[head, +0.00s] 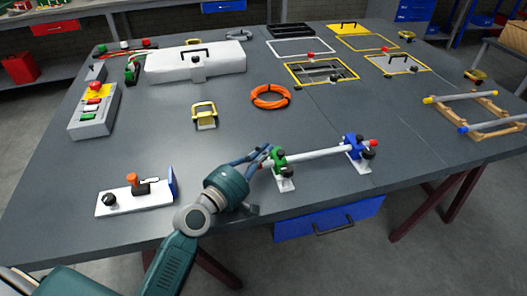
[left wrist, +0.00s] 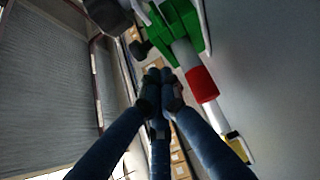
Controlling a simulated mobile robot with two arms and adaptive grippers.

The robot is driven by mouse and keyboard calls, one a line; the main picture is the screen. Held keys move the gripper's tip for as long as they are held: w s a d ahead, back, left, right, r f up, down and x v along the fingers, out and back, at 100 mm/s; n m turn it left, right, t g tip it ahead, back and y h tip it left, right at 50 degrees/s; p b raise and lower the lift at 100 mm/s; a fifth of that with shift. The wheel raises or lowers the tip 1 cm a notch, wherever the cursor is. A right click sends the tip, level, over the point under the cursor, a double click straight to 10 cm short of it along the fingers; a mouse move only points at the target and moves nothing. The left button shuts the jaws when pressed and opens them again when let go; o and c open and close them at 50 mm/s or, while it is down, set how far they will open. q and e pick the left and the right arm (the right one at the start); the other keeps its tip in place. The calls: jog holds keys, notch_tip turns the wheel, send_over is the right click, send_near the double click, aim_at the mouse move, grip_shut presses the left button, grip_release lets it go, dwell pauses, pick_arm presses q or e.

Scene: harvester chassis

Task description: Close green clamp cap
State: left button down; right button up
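The green clamp (head: 279,157) stands on a small white base near the front of the grey table. It holds the left end of a white rod (head: 318,154), which runs right to a blue clamp (head: 354,144). My left gripper (head: 266,152) is just left of the green clamp, close beside it. In the left wrist view the fingertips (left wrist: 161,78) are together with nothing visible between them, and the green clamp (left wrist: 184,24) is above right. A red section (left wrist: 202,85) shows on the rod there. I cannot tell the cap's position. My right gripper is out of view.
A white base with an orange-topped part (head: 133,182) lies to the left. A yellow-handled block (head: 204,114) and an orange ring (head: 270,96) lie behind. A wooden rack with rods (head: 480,115) is at right. The table middle is mostly clear.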

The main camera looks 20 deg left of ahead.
pick_arm(q)
jog(key=shift+s, duration=0.1)
jog(key=v, duration=1.2)
jog(key=shift+f, duration=0.1)
